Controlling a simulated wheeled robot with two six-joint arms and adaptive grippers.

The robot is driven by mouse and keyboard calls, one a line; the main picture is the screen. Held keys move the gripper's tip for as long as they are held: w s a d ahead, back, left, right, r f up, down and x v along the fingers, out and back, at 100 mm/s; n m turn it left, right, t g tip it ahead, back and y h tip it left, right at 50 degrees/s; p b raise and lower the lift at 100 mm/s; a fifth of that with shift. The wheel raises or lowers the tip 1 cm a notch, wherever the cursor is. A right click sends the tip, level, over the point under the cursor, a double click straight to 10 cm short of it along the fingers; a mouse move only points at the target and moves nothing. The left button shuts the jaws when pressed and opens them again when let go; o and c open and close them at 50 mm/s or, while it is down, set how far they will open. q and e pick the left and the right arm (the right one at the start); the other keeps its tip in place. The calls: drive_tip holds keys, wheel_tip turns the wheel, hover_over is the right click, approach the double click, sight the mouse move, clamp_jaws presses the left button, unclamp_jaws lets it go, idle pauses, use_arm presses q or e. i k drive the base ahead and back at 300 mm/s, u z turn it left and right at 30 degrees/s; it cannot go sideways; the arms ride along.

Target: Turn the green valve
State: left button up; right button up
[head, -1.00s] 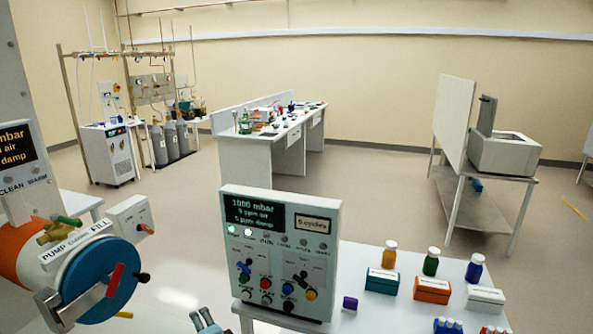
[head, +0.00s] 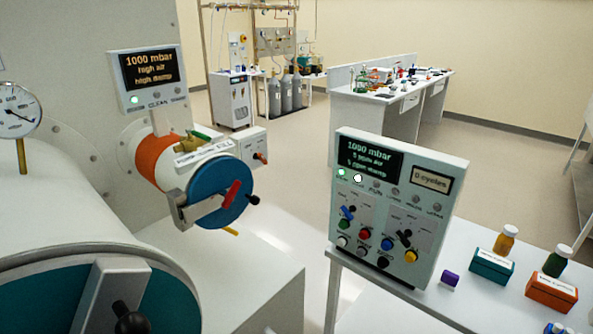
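The valve with a green handle (head: 203,133) and a brass body (head: 188,144) sits on top of the small cylindrical antechamber with an orange band (head: 153,160). It is left of the middle in the head view. The green handle looks roughly in line with the cylinder, pointing back and left; its exact angle is hard to tell at this size. A white label with dark print (head: 204,153) lies just in front of the valve. Neither of my grippers is in view.
The antechamber's blue door (head: 218,180) has a red handle. A display (head: 149,72) above reads 1000 mbar, high air, high damp. A control box (head: 395,210) stands on a white table with bottles. Floor lies between.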

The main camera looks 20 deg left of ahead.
sight(204, 136)
drive_tip(key=u, duration=1.6)
